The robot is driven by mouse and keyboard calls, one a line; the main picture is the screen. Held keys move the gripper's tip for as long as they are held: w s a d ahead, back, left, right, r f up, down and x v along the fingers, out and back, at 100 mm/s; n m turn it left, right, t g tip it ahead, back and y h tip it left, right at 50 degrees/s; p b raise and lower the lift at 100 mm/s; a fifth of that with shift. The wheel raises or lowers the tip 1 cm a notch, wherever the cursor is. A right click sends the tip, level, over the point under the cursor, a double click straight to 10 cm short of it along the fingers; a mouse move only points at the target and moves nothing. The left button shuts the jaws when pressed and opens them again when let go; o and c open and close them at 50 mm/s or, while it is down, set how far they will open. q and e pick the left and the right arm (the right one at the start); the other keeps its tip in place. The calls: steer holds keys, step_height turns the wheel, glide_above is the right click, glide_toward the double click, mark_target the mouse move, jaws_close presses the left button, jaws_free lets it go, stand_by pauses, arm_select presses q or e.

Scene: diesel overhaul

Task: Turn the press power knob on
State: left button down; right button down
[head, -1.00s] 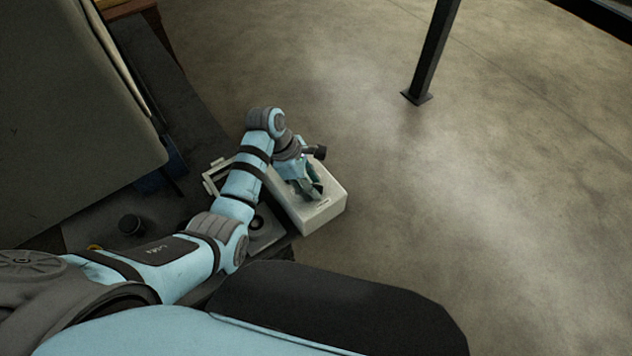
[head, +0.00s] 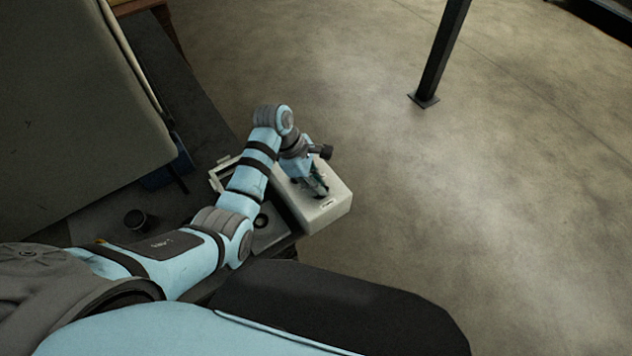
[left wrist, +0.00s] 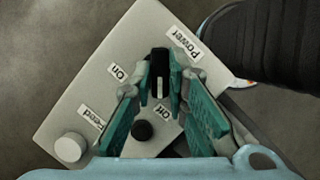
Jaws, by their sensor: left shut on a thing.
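The press control box (head: 335,208) is a pale box on the bench edge in the head view. In the left wrist view its panel (left wrist: 75,105) carries labels Power, On and Off. The power knob (left wrist: 160,68) is a black bar with a white mark at its lower end in the picture, on the side of the Off label (left wrist: 160,114). My left gripper (head: 318,190) is over the box. In the left wrist view its green-padded fingers (left wrist: 160,82) are shut on the knob from both sides. The knob is hidden in the head view. My right gripper is not in view.
A round black button (left wrist: 142,131) and a pale round knob (left wrist: 70,147) are on the same panel, close to the fingers. A dark cup-like part (head: 135,220) stands on the dark bench. A black post (head: 440,55) rises from otherwise open floor.

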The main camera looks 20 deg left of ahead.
arm_select(q)
steer(key=shift+s+f, duration=0.15)
steer(key=m+g, duration=0.2)
steer(key=m, duration=0.4)
steer(key=m+g, duration=0.1)
steer(key=m+y+b, duration=0.1)
steer(key=shift+w+d+f+m, duration=0.15)
steer(key=shift+w+m, duration=0.1)
steer(key=shift+m, duration=0.15)
steer(key=m+y+b, duration=0.1)
steer(key=m, duration=0.1)
steer(key=m+g+b, duration=0.1)
steer(key=m+b, duration=0.1)
steer(key=m, duration=0.1)
steer(key=shift+d+f+g+y+b, duration=0.1)
steer(key=shift+g+y+b, duration=0.2)
steer(key=shift+y, duration=0.1)
steer(key=shift+d+m+y+b, duration=0.1)
steer(key=shift+m+y+b, duration=0.75)
steer(key=shift+m, duration=0.95)
